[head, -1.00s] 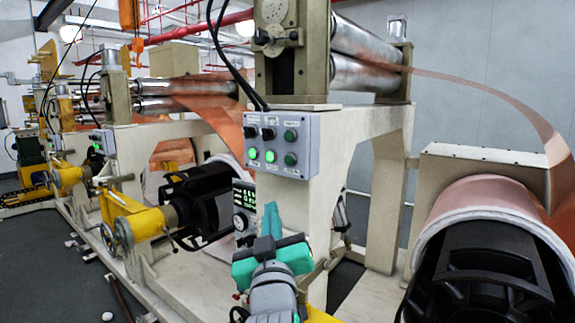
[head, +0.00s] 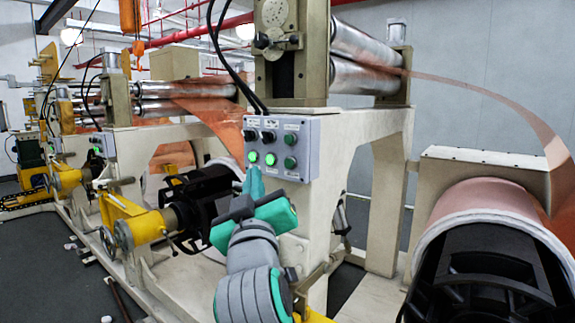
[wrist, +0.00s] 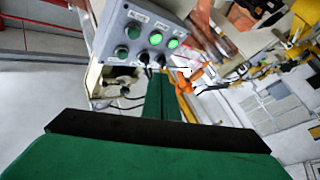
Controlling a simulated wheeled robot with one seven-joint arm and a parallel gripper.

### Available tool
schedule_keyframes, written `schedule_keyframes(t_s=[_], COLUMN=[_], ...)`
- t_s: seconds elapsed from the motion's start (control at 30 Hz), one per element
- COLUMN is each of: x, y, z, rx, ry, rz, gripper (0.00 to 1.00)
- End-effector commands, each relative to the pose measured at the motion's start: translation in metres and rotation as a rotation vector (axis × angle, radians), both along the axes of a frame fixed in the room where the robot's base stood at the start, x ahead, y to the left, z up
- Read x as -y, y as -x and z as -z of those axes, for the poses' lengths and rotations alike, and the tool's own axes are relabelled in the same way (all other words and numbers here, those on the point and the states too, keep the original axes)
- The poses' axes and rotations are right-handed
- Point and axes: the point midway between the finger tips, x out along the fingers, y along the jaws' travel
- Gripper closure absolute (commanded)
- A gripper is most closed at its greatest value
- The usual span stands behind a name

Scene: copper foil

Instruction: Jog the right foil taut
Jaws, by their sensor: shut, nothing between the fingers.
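The right copper foil (head: 497,90) leaves the rollers (head: 362,60) as a thin strip and bows in a loose curve down to the right roll (head: 470,205). A grey control box (head: 302,128) on the frame has two lit green buttons on its lower row, two unlit dark green buttons at its right, and two black knobs on top. The box also shows in the wrist view (wrist: 118,25). My gripper (head: 254,178) is shut and empty, its tips just below the lit buttons; I cannot tell whether they touch the box. In the wrist view, the shut fingers (wrist: 162,90) point toward the box's knob side.
A second foil (head: 215,118) hangs at the left machine, above a black roll core (head: 200,198) and a yellow handwheel bracket (head: 135,218). Black cables (head: 222,50) drop behind the box. The cream frame leg (head: 385,205) stands right of my arm. Grey floor is open at far left.

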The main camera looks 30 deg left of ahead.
Motion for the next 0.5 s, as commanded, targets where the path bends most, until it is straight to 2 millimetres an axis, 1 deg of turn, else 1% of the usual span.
schedule_keyframes(t_s=[0.03, 0.3, 0.5], x=[0.001, 0.004, 0.005], y=[-0.007, -0.041, -0.062], z=[0.0, 0.001, 0.0], rx=[-0.001, -0.002, -0.001], ry=[0.0, 0.001, 0.0], rz=[0.003, 0.001, 0.0], gripper=[1.0, 1.0, 1.0])
